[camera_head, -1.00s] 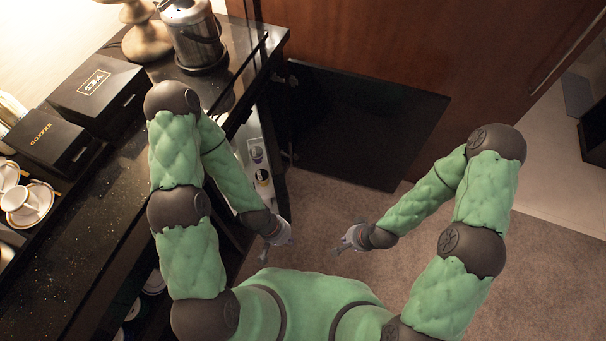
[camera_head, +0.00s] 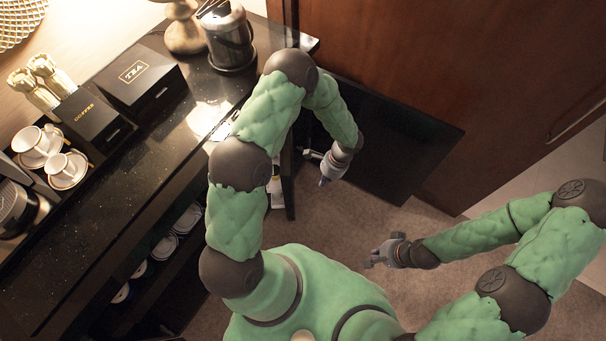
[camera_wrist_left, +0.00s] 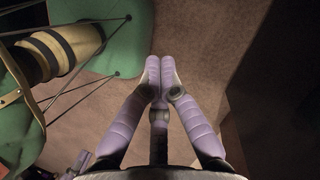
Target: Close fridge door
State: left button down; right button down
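The fridge door (camera_head: 395,145) is a dark panel standing wide open, out from the counter's right end and close to the brown wooden wall. The fridge opening is mostly hidden by my left arm; a pale strip of its inside (camera_head: 276,190) shows. My left gripper (camera_head: 324,181) is over the gap between the opening and the door, at the door's inner side; I cannot tell if it touches. In the left wrist view its fingertips (camera_wrist_left: 159,65) meet with nothing between them. My right gripper (camera_head: 371,263) hangs over the carpet, apart from the door; its fingers are too small to read.
The black counter (camera_head: 140,190) on the left carries a tea box (camera_head: 142,78), a coffee box (camera_head: 92,122), cups (camera_head: 62,168) and a metal ice bucket (camera_head: 229,38). Shelves below hold dishes. The wooden wall (camera_head: 460,75) stands behind the door. Carpet (camera_head: 350,225) in front is clear.

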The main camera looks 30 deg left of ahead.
pick_arm(q)
notch_tip(320, 180, up, 2)
jog(key=w+a+r+m+y, duration=0.1)
jog(key=w+a+y, duration=0.1)
jog(key=w, duration=0.1)
jog(key=s+a+f+b, duration=0.3)
jog(key=s+a+f, duration=0.1)
jog(key=a+f, duration=0.3)
jog(key=shift+f, duration=1.3)
jog(key=s+a+m+t+b, duration=0.1)
jog(key=s+a+m+b, duration=0.1)
jog(key=a, duration=0.7)
jog(key=s+a+m+t+b, duration=0.1)
jog(key=s+a+m+b, duration=0.2)
jog(key=s+a, duration=0.3)
jog(key=shift+a+m+t, duration=0.3)
jog(key=shift+a+m, duration=0.2)
jog(key=shift+a, duration=1.35)
